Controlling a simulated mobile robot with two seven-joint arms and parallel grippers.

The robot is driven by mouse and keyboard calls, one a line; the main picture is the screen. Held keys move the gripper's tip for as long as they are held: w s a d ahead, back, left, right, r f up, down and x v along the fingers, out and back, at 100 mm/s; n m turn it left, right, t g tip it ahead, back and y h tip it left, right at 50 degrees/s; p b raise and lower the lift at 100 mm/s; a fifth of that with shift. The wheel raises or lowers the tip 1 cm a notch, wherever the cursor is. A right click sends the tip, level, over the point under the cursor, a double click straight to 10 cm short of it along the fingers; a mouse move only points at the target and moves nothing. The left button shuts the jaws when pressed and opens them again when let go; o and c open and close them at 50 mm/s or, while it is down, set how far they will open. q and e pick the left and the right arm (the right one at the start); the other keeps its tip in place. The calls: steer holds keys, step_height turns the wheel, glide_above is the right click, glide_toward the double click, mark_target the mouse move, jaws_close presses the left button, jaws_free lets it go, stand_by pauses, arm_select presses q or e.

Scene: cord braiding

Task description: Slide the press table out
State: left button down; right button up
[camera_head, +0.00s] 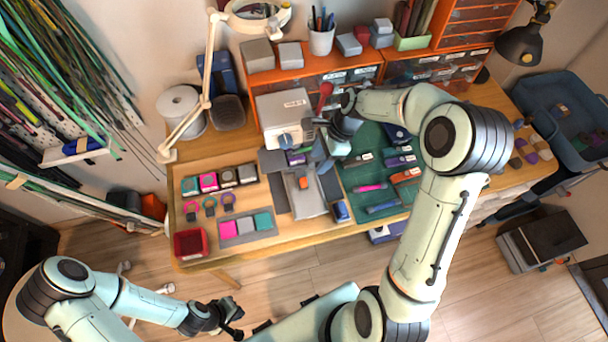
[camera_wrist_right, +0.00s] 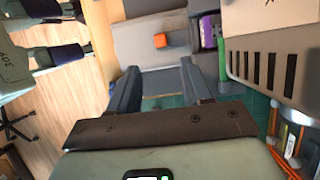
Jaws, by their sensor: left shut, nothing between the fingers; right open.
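The press (camera_head: 283,112) is a pale box-shaped machine at the back of the bench. Its flat grey press table (camera_head: 306,205) lies in front of it, with a small orange block (camera_head: 304,183) on top. In the right wrist view the grey table (camera_wrist_right: 135,42) and orange block (camera_wrist_right: 160,40) lie beyond my fingers. My right gripper (camera_head: 322,147) is open beside the press, above the table's back right side; its fingers (camera_wrist_right: 163,88) hold nothing. Whether they touch the table is unclear. My left gripper (camera_head: 228,318) is shut and empty, in front of the bench over the floor.
A green cutting mat (camera_head: 375,172) with several tools lies right of the press table. Left are colored blocks, a red tray (camera_head: 189,243) and a grey tray (camera_head: 247,229). Orange drawer units (camera_head: 330,78) stand behind.

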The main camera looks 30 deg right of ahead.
mark_target(305, 180)
steer(key=x, duration=1)
steer(key=shift+a+f, duration=0.15)
steer(key=shift+f, duration=0.2)
jaws_close()
